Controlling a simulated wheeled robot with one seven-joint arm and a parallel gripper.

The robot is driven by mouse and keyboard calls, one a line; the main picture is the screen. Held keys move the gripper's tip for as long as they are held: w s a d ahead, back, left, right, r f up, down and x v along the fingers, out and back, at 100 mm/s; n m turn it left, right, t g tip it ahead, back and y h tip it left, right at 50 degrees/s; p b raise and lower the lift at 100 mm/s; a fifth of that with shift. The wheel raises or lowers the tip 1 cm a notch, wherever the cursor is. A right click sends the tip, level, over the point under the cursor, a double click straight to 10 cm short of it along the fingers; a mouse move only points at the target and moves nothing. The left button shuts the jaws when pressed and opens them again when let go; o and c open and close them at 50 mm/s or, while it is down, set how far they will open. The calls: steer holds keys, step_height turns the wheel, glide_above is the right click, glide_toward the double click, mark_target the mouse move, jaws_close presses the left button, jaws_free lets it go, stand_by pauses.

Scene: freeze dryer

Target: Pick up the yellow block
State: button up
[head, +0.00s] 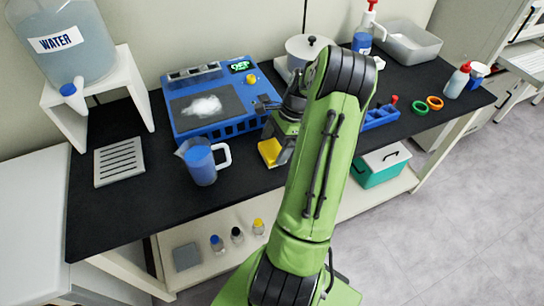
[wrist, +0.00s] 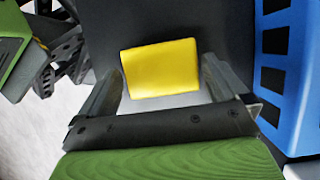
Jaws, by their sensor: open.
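The yellow block (head: 269,151) lies on the black bench top, just in front of the blue device; my arm partly covers it in the head view. In the wrist view the yellow block (wrist: 161,69) shows whole, between and slightly beyond the fingers. My gripper (wrist: 162,85) is open, with one finger on either side of the block. I see a gap at the left finger; the right finger is very near the block's edge, and I cannot tell if it touches.
The blue device (head: 208,125) stands close behind the block and shows at the right of the wrist view (wrist: 287,65). A blue jug (head: 201,163) stands to the left. A blue rack (head: 381,115) is to the right. The front left bench top is clear.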

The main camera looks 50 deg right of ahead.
mark_target(274, 148)
steer(key=shift+a+f, duration=0.1)
steer(key=shift+f, duration=0.3)
steer(key=shift+r, duration=0.1)
steer(key=c, duration=0.8)
step_height(274, 148, up, 10)
steer(key=p, duration=0.4)
steer(key=shift+w, duration=0.1)
